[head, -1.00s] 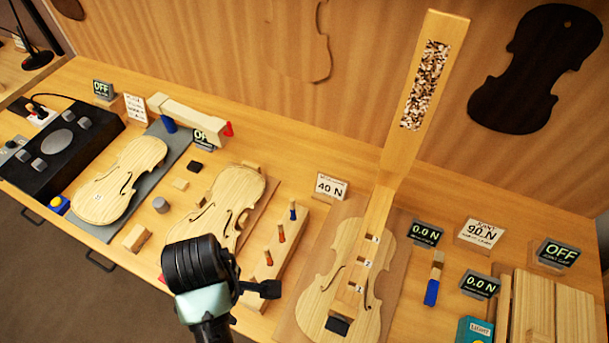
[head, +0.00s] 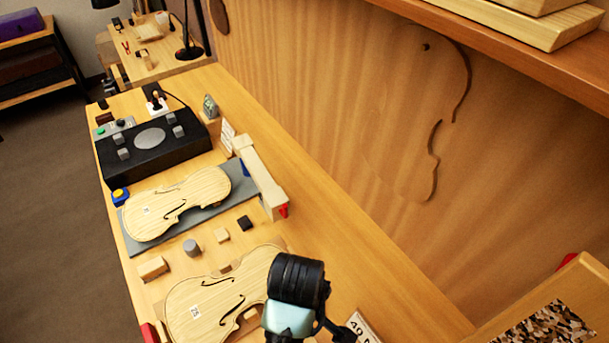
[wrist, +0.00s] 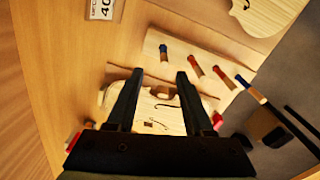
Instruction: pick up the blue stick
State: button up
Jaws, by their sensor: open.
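In the wrist view, a stick with a dark blue end (wrist: 164,51) stands in a pale wooden rack (wrist: 205,45), just beyond my gripper's fingertips in the picture. Two red-ended sticks (wrist: 194,66) stand in the row beside it. Another stick with a dark blue end (wrist: 257,95) is at the row's right end. I cannot tell which blue one the task names. My gripper (wrist: 160,74) is open, with nothing held between its fingers. My wrist shows at the bottom of the head view; the rack is not visible there.
A violin plate (wrist: 165,112) lies beyond and between my fingers. In the head view, another violin plate (head: 175,203) lies on a grey mat, near a black control box (head: 155,142) and small blocks (head: 192,247). A "40" sign (wrist: 102,9) stands near the rack. Bench space by the wall is clear.

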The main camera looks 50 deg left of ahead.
notch_tip(320, 180, down, 10)
jog(key=p, duration=0.3)
jog(key=shift+s+f, duration=0.2)
jog(key=shift+s, duration=0.2)
grip_shut()
